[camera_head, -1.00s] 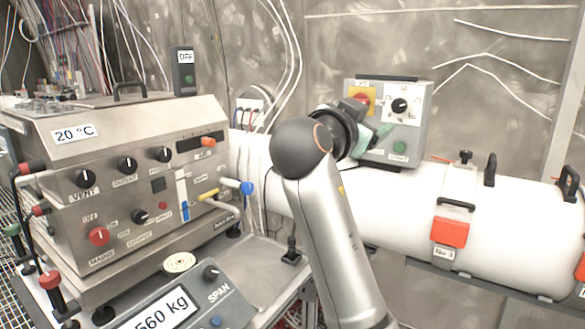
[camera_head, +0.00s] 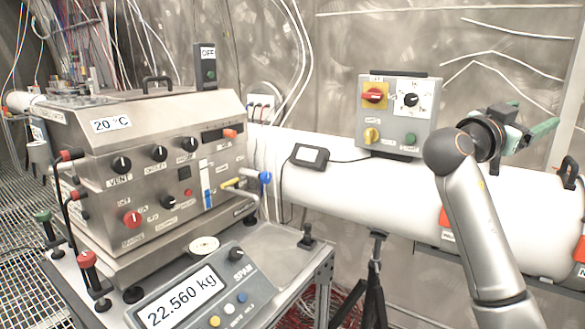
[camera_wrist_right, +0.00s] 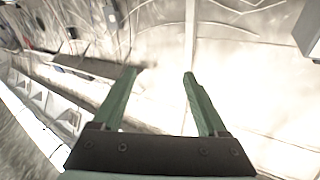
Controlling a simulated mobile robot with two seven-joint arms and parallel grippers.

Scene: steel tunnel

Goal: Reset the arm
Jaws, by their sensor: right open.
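My right arm reaches up at the right of the head view. Its right gripper (camera_head: 540,130) has green fingers and is in front of the wall, above the white pipe and to the right of the grey control box. In the right wrist view the two green fingers (camera_wrist_right: 161,74) stand apart with nothing between them. The gripper touches nothing that I can see. My left gripper is not in view.
The grey control box (camera_head: 393,112) with red and yellow knobs sits on the white pipe (camera_head: 340,187). A steel machine (camera_head: 160,160) stands left, with a scale display (camera_head: 185,303) reading 22.560 kg before it. A tripod (camera_head: 374,285) stands below the pipe.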

